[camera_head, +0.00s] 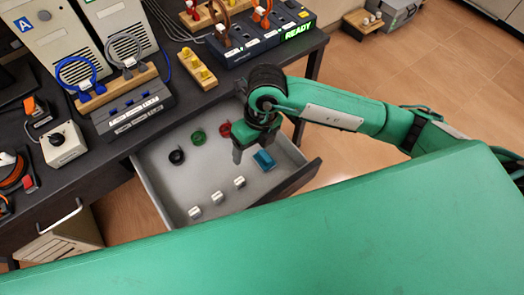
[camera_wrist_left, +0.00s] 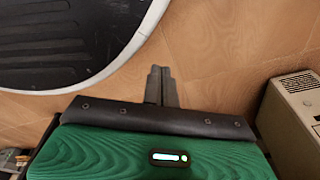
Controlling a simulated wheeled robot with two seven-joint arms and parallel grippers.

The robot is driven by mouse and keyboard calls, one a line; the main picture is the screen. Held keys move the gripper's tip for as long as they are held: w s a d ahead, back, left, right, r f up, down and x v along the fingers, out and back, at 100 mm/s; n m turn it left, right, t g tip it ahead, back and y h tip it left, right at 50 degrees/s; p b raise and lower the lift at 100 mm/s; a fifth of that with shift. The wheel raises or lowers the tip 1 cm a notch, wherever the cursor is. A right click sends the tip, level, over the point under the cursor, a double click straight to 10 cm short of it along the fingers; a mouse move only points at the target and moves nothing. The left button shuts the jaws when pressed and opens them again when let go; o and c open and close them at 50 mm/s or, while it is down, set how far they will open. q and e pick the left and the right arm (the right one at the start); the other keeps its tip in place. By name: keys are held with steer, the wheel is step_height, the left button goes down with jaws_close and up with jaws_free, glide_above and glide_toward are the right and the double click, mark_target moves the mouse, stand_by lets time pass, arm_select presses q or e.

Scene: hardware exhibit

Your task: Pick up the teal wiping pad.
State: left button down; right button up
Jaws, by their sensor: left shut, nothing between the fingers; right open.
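The teal wiping pad (camera_head: 264,160) lies in the right part of an open grey drawer (camera_head: 180,186). It is a small blue-teal block. My right gripper (camera_head: 266,146) is over the drawer, pointing down with its fingers apart, just above and beside the pad in the head view. Nothing shows between its fingers. I cannot tell its exact height above the pad. My left gripper (camera_wrist_left: 161,86) shows in the left wrist view, its two dark fingers together and empty, above bare floor.
The drawer also holds black (camera_head: 177,156), green (camera_head: 198,137) and red (camera_head: 225,129) rings and white cylinders (camera_head: 217,197). The dark desk (camera_head: 190,92) above carries devices, cables and a yellow-knobbed wooden block (camera_head: 198,69). My green body covers the bottom of the head view.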

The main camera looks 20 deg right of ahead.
steer(key=w+d+h, duration=0.2)
steer(key=d, duration=0.2)
glide_above(265, 156)
steer(key=shift+m+t, duration=0.3)
steer(key=shift+t, duration=0.1)
steer(key=f, duration=0.8)
steer(key=shift+s+a+f, duration=0.2)
steer(key=shift+s+a, duration=0.1)
steer(key=shift+s, duration=0.1)
steer(key=f, duration=0.3)
steer(key=w+f+p, duration=0.1)
steer(key=shift+d+f, duration=0.25)
steer(key=shift+f, duration=0.45)
arm_select(q)
steer(key=s+f, duration=0.1)
steer(key=s+a+f, duration=0.1)
steer(key=s, duration=0.1)
arm_select(e)
steer(key=shift+c, duration=0.2)
steer(key=c, duration=1)
